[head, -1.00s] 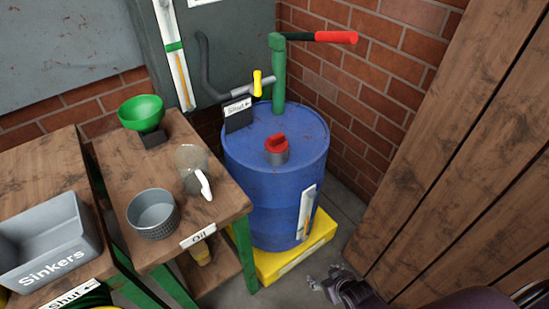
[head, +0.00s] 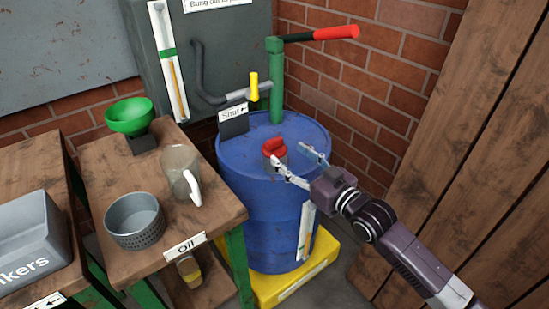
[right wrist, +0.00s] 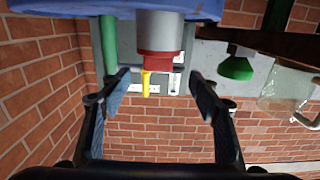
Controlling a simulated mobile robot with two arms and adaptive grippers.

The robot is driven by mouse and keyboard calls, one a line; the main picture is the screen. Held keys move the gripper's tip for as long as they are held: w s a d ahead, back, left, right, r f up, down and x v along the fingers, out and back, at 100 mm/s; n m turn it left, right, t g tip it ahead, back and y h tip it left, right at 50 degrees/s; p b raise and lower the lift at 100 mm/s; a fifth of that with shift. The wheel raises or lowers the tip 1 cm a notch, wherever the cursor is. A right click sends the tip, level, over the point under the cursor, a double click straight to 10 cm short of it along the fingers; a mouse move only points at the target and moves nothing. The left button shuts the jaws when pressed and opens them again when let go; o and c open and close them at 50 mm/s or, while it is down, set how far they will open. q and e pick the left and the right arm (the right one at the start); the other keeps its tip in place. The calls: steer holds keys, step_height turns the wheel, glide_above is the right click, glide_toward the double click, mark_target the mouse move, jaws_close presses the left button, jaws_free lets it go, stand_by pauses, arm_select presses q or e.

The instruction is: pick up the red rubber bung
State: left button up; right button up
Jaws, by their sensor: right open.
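The red rubber bung (head: 273,147) sits in a short grey neck on top of the blue drum (head: 240,185). My right gripper (head: 289,155) is open at the drum top, with its fingers pointing at the bung from the right. In the right wrist view, which is upside down, the bung (right wrist: 158,65) and its grey neck (right wrist: 160,30) show midway between the open fingertips (right wrist: 160,80). Neither finger clearly touches it. My left gripper is not in view.
A green pump pipe (head: 277,90) with a red handle (head: 336,33) rises behind the bung. A "Shut" sign (head: 233,115) and a yellow-handled tap (head: 254,87) stand at the back. A wooden table (head: 110,180) holds a green funnel (head: 130,116), jug (head: 180,168) and grey pot (head: 134,220).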

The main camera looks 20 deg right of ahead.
mark_target(277, 142)
steer(key=shift+w+d+r, duration=0.15)
steer(key=shift+w+r, duration=0.2)
steer(key=shift+r, duration=0.1)
steer(key=shift+w, duration=0.3)
steer(key=shift+x, duration=1.15)
steer(key=shift+b+x, duration=0.5)
steer(key=shift+x, duration=1.8)
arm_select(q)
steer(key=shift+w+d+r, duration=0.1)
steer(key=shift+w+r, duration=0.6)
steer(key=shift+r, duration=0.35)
arm_select(e)
steer(key=shift+c, duration=0.3)
jaws_close()
